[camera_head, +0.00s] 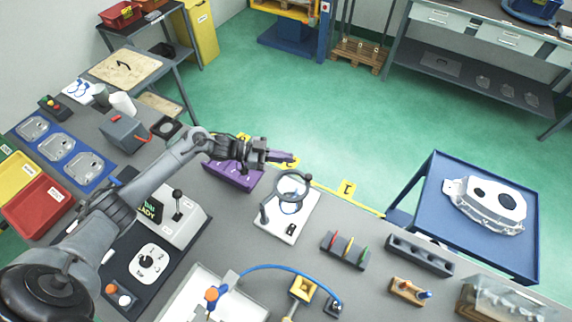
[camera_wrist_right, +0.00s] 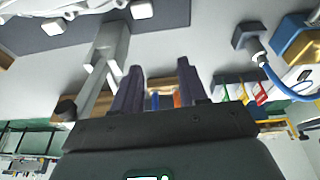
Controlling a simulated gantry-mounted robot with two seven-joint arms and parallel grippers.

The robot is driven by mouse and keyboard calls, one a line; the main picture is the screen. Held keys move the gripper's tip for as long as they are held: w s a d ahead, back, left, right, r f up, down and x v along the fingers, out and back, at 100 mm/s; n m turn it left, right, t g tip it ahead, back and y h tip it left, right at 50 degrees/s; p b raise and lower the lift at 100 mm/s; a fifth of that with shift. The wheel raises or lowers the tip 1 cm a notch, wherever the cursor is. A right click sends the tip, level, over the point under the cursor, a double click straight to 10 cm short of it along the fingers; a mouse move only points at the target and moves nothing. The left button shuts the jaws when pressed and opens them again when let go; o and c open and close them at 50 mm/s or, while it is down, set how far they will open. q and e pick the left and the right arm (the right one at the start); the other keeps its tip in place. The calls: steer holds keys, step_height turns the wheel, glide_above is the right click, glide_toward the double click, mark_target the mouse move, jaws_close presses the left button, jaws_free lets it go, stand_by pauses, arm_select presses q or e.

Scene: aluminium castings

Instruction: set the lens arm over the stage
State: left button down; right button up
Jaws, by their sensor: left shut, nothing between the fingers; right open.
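The magnifier has a white base plate (camera_head: 273,228) on the grey bench, in the middle of the head view. Its dark ring-shaped lens arm (camera_head: 306,191) rises from a short post at the plate's left side. The ring appears above the pale round stage (camera_head: 289,208) in the picture; I cannot tell whether it is centred over it. My left gripper (camera_head: 292,158) is shut and empty, just beyond the ring and apart from it. My right gripper (camera_wrist_right: 160,78) shows two dark purple fingers, open with nothing held. It is out of the head view.
A purple holder (camera_head: 232,176) stands under my left wrist. A grey rack with coloured pieces (camera_head: 345,250) and a slotted grey block (camera_head: 419,254) are right of the magnifier. A blue cable (camera_head: 285,267) arches in front. A blue cart (camera_head: 425,205) carries a casting (camera_head: 485,205).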

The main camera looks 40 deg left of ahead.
arm_select(q)
steer(key=a+r+b, duration=0.1)
steer(key=a+b, duration=0.1)
steer(key=a, duration=0.5)
steer(key=shift+a+r, duration=0.15)
steer(key=shift+a, duration=0.25)
